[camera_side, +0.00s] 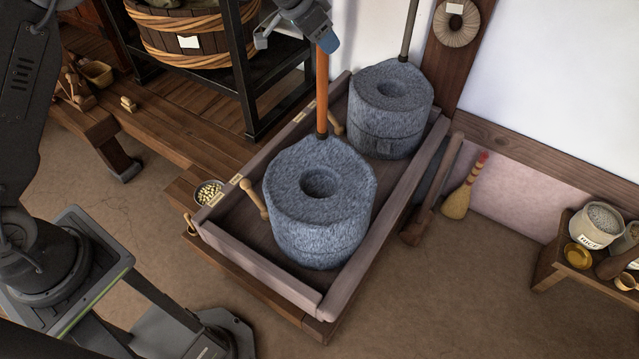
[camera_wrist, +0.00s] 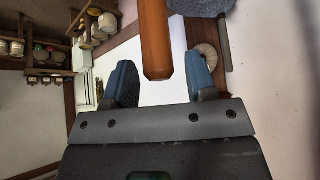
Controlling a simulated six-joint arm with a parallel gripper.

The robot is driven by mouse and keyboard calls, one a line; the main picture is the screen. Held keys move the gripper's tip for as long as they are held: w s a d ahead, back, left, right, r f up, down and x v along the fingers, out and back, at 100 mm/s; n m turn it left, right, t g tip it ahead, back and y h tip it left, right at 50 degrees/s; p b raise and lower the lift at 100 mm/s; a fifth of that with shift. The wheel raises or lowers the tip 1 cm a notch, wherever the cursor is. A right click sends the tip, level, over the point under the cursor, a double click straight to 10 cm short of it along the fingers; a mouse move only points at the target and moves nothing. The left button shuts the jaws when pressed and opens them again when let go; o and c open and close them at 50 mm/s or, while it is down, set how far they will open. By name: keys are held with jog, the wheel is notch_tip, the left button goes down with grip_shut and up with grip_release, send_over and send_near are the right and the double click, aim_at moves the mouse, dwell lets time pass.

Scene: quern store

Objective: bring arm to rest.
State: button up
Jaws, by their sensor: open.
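My gripper (camera_side: 297,36) is at the top of the side view, above the front stone quern (camera_side: 330,215). In the wrist view its two blue fingers (camera_wrist: 160,82) are apart, with nothing clamped between them. An orange-brown upright handle (camera_side: 322,95) rises from the rim of the front quern toward my gripper. In the wrist view the handle's end (camera_wrist: 156,45) shows in the gap between the fingers, touching neither. How far it is from the fingertips in depth I cannot tell. The upper arm is cut off by the frame.
A second quern (camera_side: 390,105) with a grey handle stands behind in the same wooden tray (camera_side: 262,268). A black rack (camera_side: 245,75) with a tub is at the upper left. A broom (camera_side: 458,200) leans by the wall. The floor at the front right is clear.

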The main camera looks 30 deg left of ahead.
jog(key=shift+r, duration=2.05)
jog(key=s+a+r+n, duration=0.1)
jog(key=s+r, duration=0.2)
jog(key=s, duration=0.4)
jog(key=s+a+r+n+y, duration=0.1)
jog(key=s+r, duration=0.3)
jog(key=s, duration=0.3)
jog(key=s+a+r+n, duration=0.1)
jog(key=s+a+r, duration=0.15)
jog(key=s, duration=0.45)
jog(key=s+a+f+n+y, duration=0.1)
jog(key=s+f, duration=0.1)
jog(key=s, duration=0.8)
jog(key=s+a+f+n+y, duration=0.1)
jog(key=s+f+n, duration=0.1)
jog(key=s, duration=0.8)
jog(key=shift+s+a+f, duration=0.15)
jog(key=shift+s+f, duration=0.05)
jog(key=shift+f, duration=0.55)
